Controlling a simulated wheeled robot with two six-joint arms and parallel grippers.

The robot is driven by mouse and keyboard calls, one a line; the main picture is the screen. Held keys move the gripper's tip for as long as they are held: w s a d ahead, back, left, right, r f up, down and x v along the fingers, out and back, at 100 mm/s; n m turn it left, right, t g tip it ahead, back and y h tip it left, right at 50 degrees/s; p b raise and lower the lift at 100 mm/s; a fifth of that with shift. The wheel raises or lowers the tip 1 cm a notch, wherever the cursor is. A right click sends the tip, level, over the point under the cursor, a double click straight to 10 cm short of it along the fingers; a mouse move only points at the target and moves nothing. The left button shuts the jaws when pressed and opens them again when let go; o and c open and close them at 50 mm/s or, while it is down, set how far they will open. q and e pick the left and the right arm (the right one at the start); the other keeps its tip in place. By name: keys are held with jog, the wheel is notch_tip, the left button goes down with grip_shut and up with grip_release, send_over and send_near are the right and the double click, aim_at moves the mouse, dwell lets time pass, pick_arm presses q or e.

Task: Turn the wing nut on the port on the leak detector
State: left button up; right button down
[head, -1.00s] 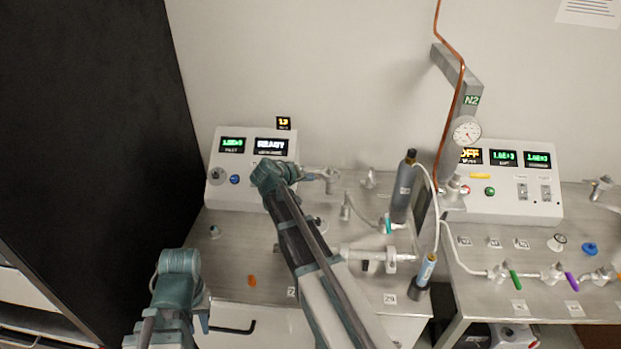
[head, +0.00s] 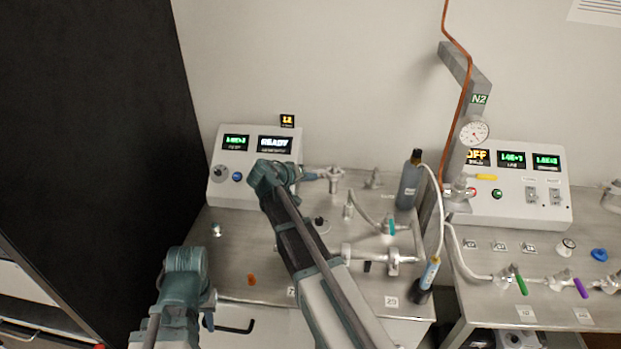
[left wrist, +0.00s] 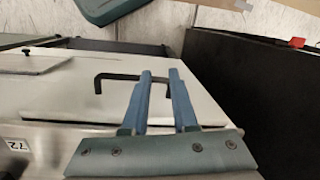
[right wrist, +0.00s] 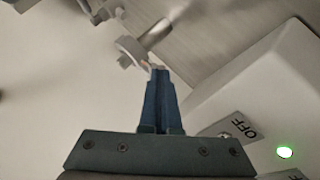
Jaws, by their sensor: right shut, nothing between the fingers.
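The leak detector (head: 230,190) is a white box with green and READY displays at the back left of the bench. A metal port with a flange and clamp (head: 334,175) stands just right of it. My right gripper (head: 308,176) points at this port. In the right wrist view its shut, empty fingers (right wrist: 158,70) end right by a round metal flange (right wrist: 130,50). The wing nut cannot be made out clearly; contact cannot be told. My left gripper (head: 209,310) hangs low at the bench's front left; in the left wrist view its fingers (left wrist: 160,75) are apart and empty.
A dark panel (head: 90,120) stands at the left. A dark cylinder (head: 409,185), hoses and metal fittings (head: 393,258) are right of my right arm. A second bench with a controller box (head: 510,205) is further right. A black handle (left wrist: 105,78) is ahead of my left fingers.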

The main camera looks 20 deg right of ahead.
pick_arm(q)
jog(key=shift+f+b, duration=0.5)
pick_arm(e)
jog(key=shift+a+f+h, duration=0.1)
jog(key=shift+f+h, duration=0.1)
jog(key=shift+h, duration=0.1)
dwell(0.8)
pick_arm(q)
jog(key=shift+f, duration=0.3)
pick_arm(e)
jog(key=shift+w+f, duration=0.1)
jog(key=shift+f, duration=0.15)
dwell(2.4)
pick_arm(q)
jog(key=shift+r, duration=0.15)
pick_arm(e)
jog(key=shift+r, duration=0.15)
pick_arm(q)
jog(key=shift+r+p, duration=0.6)
jog(key=shift+r, duration=0.1)
pick_arm(e)
jog(key=shift+r, duration=0.7)
pick_arm(q)
jog(key=shift+r, duration=0.1)
pick_arm(e)
jog(key=shift+r, duration=0.1)
